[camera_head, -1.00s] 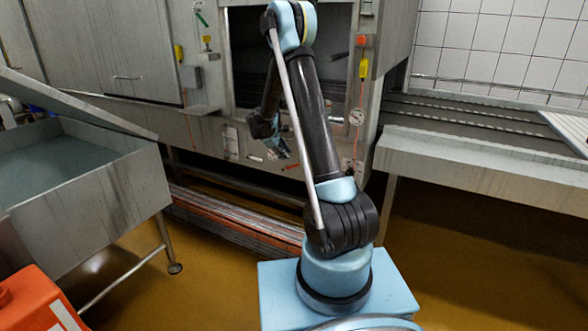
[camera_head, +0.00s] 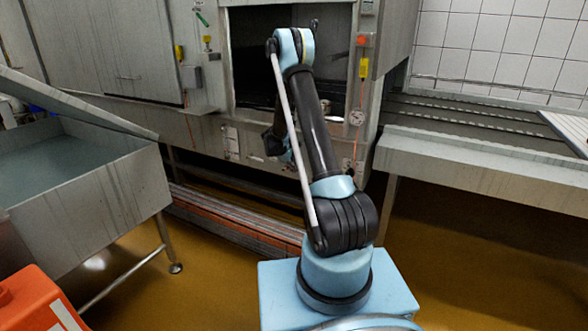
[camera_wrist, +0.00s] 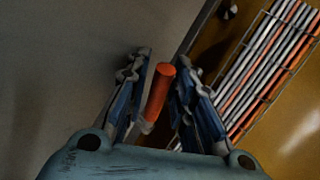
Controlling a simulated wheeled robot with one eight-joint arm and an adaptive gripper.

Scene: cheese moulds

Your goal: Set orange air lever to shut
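The orange lever (camera_wrist: 159,90) shows in the wrist view as a short orange rod, lying slightly tilted between the two fingers of my gripper (camera_wrist: 164,68). The fingers are open, one on each side of the rod. The left finger is close to it; I cannot tell whether it touches. The rod's lower end joins a pale metal part, partly hidden by the gripper. In the head view my own arm hides the gripper and the lever at the lower front of the steel machine (camera_head: 205,125).
A steel basin (camera_head: 95,200) stands at the left, with an orange container (camera_head: 35,300) in front. A steel conveyor bench (camera_head: 480,160) is at the right. Orange and grey rods in a rack (camera_head: 235,220) lie low beneath the machine. The machine's front opening (camera_head: 250,60) is dark.

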